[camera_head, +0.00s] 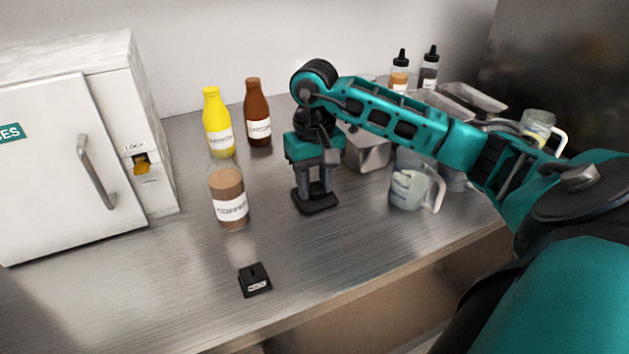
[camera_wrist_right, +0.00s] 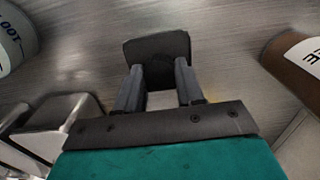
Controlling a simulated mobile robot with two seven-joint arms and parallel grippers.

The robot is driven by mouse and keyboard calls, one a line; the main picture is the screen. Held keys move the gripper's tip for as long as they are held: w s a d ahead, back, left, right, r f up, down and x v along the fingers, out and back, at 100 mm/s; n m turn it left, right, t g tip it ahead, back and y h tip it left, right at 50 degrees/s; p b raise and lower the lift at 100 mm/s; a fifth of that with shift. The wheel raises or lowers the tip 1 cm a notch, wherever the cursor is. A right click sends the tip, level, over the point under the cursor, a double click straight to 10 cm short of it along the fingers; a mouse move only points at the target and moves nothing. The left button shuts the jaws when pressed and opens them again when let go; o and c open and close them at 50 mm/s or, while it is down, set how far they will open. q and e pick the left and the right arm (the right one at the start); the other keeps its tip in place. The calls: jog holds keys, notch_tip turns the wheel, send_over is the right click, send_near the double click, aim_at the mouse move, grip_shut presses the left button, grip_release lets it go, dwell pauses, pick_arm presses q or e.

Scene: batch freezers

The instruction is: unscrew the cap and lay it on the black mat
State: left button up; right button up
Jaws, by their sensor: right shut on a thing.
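The coffee jar (camera_head: 229,190), clear with brown contents and a white label, stands upright on the steel counter; no cap shows on its top. It also shows at the right edge of the wrist view (camera_wrist_right: 290,65). My right gripper (camera_head: 317,195) points down at the black mat (camera_head: 317,208), to the right of the jar. In the wrist view the fingers (camera_wrist_right: 161,92) stand a little apart over the dark mat (camera_wrist_right: 157,48). They are shut on the cap, which is mostly hidden between them. My left gripper is not in view.
A small black labelled block (camera_head: 255,281) lies near the front edge. A yellow bottle (camera_head: 217,125) and a brown bottle (camera_head: 257,120) stand behind. A clear pitcher (camera_head: 408,187) and metal pans (camera_head: 370,155) are on the right, a white freezer (camera_head: 70,160) on the left.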

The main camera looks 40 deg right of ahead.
aim_at(315, 188)
jog(key=o, duration=1.2)
jog(key=shift+c, duration=0.2)
jog(key=shift+r+p, duration=0.3)
notch_tip(315, 188, up, 12)
jog(key=p, duration=0.1)
jog(key=shift+f, duration=0.2)
